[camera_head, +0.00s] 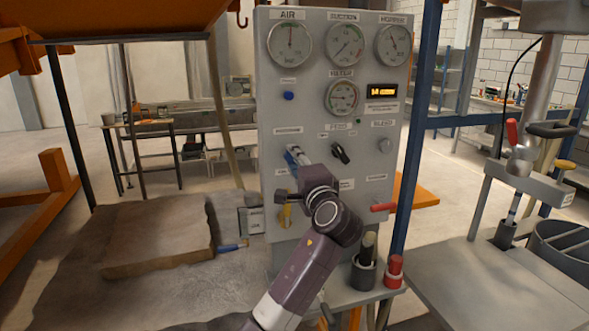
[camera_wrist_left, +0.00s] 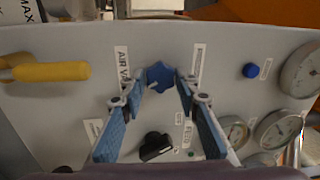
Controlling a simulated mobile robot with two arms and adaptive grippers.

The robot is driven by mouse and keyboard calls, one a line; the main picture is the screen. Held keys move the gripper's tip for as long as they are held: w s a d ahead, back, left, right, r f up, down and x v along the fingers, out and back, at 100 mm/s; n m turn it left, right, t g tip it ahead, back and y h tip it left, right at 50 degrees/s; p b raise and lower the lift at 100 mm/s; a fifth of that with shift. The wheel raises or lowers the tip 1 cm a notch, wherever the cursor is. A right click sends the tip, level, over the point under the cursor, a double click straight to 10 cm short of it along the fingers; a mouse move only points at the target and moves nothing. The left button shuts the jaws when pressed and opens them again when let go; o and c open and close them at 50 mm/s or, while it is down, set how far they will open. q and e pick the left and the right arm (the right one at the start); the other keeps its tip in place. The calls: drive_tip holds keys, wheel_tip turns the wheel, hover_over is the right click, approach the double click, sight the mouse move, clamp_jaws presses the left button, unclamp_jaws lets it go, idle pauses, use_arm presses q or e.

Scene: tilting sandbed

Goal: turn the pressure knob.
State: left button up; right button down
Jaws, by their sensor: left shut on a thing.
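The control panel (camera_head: 265,130) stands upright in front of me. In the left wrist view a blue lobed knob (camera_wrist_left: 160,76), which I take to be the pressure knob, sits on the panel (camera_wrist_left: 75,50) between my left fingertips. My left gripper (camera_wrist_left: 160,84) is shut on this knob, with its blue-padded fingers on either side. In the head view my left gripper (camera_head: 293,154) reaches the panel's left middle part, and its fingers and wrist hide the knob. My right gripper is not in view.
A black selector (camera_head: 340,153) is right of my gripper, and a yellow handle (camera_head: 285,215) is below it. A blue button (camera_head: 289,96) and several gauges (camera_head: 290,42) are above. A red handle (camera_head: 383,207) is at lower right. A sand block (camera_head: 160,236) lies left.

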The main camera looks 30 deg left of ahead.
use_arm(q)
drive_tip(key=shift+f+n, duration=0.3)
drive_tip(key=shift+n, duration=0.1)
drive_tip(key=o, duration=0.9)
drive_tip(key=shift+c, duration=0.2)
drive_tip(key=o, duration=0.3)
drive_tip(key=shift+s+r, duration=0.1)
drive_tip(key=shift+r, duration=0.1)
drive_tip(key=shift+d, duration=0.1)
drive_tip(key=v, duration=1.2)
